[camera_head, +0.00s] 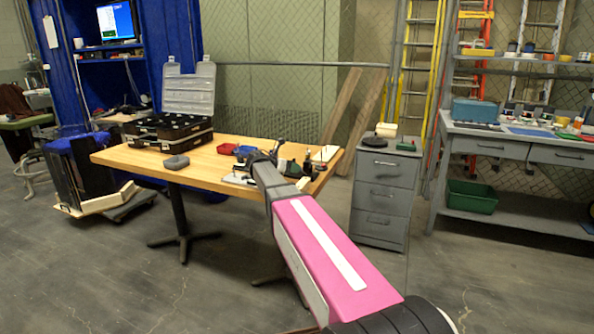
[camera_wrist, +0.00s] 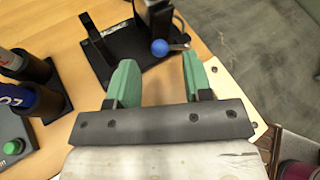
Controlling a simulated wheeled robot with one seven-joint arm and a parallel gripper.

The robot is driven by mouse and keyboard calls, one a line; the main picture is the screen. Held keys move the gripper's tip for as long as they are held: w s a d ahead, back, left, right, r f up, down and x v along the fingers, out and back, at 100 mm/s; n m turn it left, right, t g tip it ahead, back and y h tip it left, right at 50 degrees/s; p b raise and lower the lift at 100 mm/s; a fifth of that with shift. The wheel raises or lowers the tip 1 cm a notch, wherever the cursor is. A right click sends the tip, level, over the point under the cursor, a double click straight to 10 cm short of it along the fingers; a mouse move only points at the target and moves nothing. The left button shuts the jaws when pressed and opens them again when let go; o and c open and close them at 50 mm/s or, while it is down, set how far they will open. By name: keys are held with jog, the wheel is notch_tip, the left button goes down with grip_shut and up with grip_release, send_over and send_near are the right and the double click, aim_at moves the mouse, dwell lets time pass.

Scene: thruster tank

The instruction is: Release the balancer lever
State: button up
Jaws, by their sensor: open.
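The balancer appears in the wrist view as a black device (camera_wrist: 112,45) with a flat base plate and upright black parts on the wooden table. Its lever shows as a short arm ending in a round blue knob (camera_wrist: 159,47), beside the taller upright block. My gripper (camera_wrist: 160,66) has two green fingers, spread apart and empty. The blue knob appears just beyond and between the fingertips in the picture. I cannot tell whether either finger touches anything. In the head view my pink arm reaches to the table's right end and hides much of the balancer area.
In the wrist view, dark bottles (camera_wrist: 28,98) and a box with a green button (camera_wrist: 12,147) stand left of my gripper. The wooden table (camera_head: 215,150) carries an open black case (camera_head: 168,131) and a grey item (camera_head: 176,162). A grey drawer cabinet (camera_head: 384,195) stands right of it.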

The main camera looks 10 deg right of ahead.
jog(key=shift+x, duration=1.5)
grip_shut()
jog(key=shift+d, duration=0.1)
jog(key=shift+s+d+r+m+t+y, duration=0.2)
jog(key=shift+s+d+r+m+y, duration=0.05)
jog(key=shift+r+m+y, duration=0.25)
jog(key=shift+s+d+r+m+t+y, duration=0.2)
jog(key=shift+s+d+r+m+y, duration=0.15)
jog(key=shift+y, duration=0.25)
jog(key=shift+s+d+r+m+t+y, duration=0.35)
jog(key=shift+d+m+y, duration=0.2)
jog(key=shift+m+y, duration=0.3)
jog(key=shift+s+d+r+m+t+y, duration=0.1)
jog(key=shift+s+d+m+t+y, duration=0.4)
jog(key=shift+y, duration=0.3)
jog(key=shift+s+d+r+m+t+y, duration=0.1)
jog(key=shift+s+d+m+t+y, duration=0.15)
jog(key=shift+d+m+t+y, duration=0.4)
